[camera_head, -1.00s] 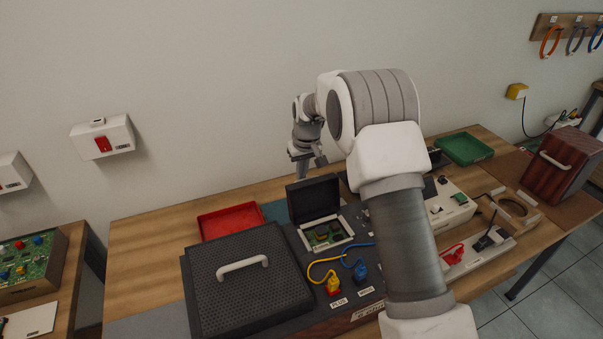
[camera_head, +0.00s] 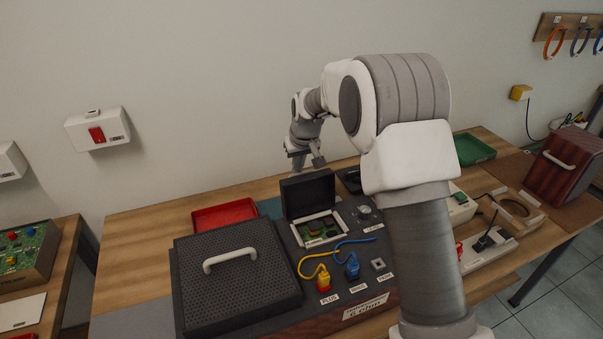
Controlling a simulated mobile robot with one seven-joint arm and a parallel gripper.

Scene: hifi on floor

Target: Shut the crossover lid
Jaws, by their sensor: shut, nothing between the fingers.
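The crossover lid (camera_head: 307,195) is a dark square lid standing open, upright at the back of a white-framed box. The box's white frame (camera_head: 344,229) surrounds a green circuit board (camera_head: 318,229) with dark parts. My gripper (camera_head: 308,164) hangs just behind and above the lid's top edge, near its middle and right. The fingers are small and partly hidden behind the lid, and they look closed and empty. I cannot tell whether they touch the lid.
A black perforated cover (camera_head: 238,277) with a white handle lies at left. Yellow (camera_head: 323,281) and blue (camera_head: 352,267) plugs with cables stand in front of the box. A red tray (camera_head: 224,214) lies behind left, a green tray (camera_head: 473,149) at right. My arm hides part of the bench.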

